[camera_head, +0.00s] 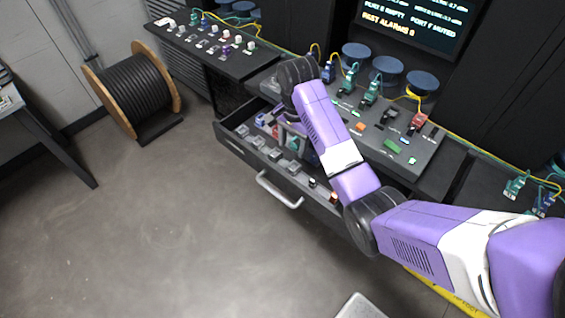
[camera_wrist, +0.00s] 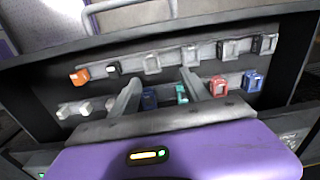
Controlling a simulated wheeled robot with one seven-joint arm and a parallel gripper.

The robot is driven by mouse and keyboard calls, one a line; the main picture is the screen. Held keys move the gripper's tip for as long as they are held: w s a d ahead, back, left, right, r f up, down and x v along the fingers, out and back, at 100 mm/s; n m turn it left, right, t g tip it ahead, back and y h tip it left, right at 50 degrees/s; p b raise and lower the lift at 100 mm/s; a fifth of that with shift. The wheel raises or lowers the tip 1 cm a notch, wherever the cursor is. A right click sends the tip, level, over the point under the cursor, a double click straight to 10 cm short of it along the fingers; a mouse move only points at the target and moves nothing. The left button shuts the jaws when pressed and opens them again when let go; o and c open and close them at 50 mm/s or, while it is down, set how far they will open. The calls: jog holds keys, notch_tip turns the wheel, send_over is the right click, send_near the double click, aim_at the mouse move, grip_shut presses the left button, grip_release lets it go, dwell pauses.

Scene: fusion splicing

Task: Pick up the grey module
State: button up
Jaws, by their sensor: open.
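Several grey modules sit in the open drawer (camera_head: 231,143). In the wrist view, one grey module (camera_wrist: 152,64) is in the far row, just beyond my fingertips, with another (camera_wrist: 190,56) to its right and a third (camera_wrist: 228,49) further right. In the head view, grey modules (camera_head: 275,154) line the drawer's front side. Which one the task means I cannot tell. My gripper (camera_wrist: 159,80) is open above the drawer, its fingers spread over the strip between the two rows. My arm hides part of the drawer in the head view.
The wrist view shows an orange module (camera_wrist: 79,77), a red one (camera_wrist: 218,87), blue ones (camera_wrist: 252,82) and a teal one (camera_wrist: 182,95). The drawer handle (camera_head: 279,190) sticks out in front. A bench with cabled plugs (camera_head: 371,92) stands behind.

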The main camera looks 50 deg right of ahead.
aim_at(294, 167)
jog(key=shift+s+a, duration=0.2)
jog(key=shift+s, duration=0.35)
jog(key=shift+m, duration=0.3)
jog(key=shift+s+f+p, duration=0.1)
jog(key=shift+f+p, duration=0.65)
jog(key=shift+f, duration=3.15)
jog(key=shift+c, duration=0.4)
grip_shut()
